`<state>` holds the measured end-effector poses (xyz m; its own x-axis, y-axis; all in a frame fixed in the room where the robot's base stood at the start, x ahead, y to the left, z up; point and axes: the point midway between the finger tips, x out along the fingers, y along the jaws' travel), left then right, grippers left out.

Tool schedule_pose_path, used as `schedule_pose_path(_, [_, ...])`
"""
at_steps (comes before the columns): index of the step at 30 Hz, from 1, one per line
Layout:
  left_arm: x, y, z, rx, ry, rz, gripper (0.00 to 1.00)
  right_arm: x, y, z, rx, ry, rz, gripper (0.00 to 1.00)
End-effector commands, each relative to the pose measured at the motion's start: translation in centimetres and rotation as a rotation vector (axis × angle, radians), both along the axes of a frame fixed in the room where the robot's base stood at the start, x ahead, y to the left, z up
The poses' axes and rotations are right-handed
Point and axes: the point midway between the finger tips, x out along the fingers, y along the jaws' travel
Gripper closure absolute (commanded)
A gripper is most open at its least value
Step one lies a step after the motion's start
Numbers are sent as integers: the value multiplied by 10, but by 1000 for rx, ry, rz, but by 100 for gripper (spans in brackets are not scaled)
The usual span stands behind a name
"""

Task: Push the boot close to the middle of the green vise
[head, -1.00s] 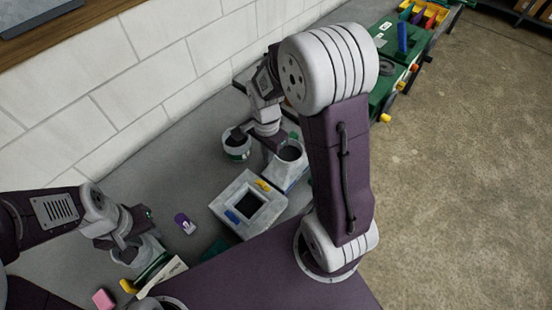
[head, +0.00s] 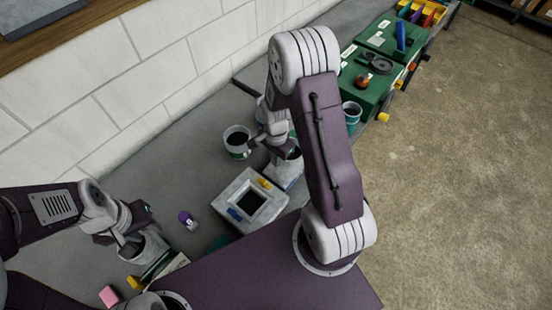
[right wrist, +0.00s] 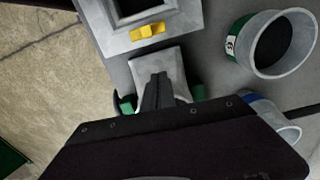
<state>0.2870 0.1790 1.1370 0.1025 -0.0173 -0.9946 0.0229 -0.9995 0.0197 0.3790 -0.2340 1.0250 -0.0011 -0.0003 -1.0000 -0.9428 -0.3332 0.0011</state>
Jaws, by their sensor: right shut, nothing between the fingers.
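A grey metal fitting with a round dark collar, probably the boot (head: 283,175), stands at the middle of the bench, partly hidden by my right arm. It appears as a flared grey piece in the right wrist view (right wrist: 148,62). My right gripper (right wrist: 158,80) is shut and empty, its tips over or against that piece; contact is unclear. Green parts (right wrist: 198,93) show beside the fingers; I cannot tell whether they belong to the vise. My left gripper (head: 130,245) is at the lower left, near a round grey piece; its jaws are unclear.
A square grey frame (head: 272,209) with yellow and blue clips lies beside the fitting. A round pot (head: 237,141) stands behind it. Green units (head: 372,88) line the bench at upper right, near a blue-green pot (head: 352,112). A purple item (head: 187,219) and pink block (head: 109,296) lie left.

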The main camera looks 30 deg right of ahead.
Motion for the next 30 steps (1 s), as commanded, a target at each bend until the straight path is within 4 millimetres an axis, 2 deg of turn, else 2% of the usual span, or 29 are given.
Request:
schedule_pose_path(4, [0,0,0,0,0,0,64,5,-11,0,0,-2,-5,100])
schedule_pose_path(9, [0,0,1,0,0,0,64,17,-47,0,-1,-1,-7,100])
schedule_pose_path(15, [0,0,2,0,0,0,64,26,-73,0,-1,-1,-2,100])
schedule_pose_path(30, [0,0,2,0,0,0,64,27,-74,0,0,0,0,100])
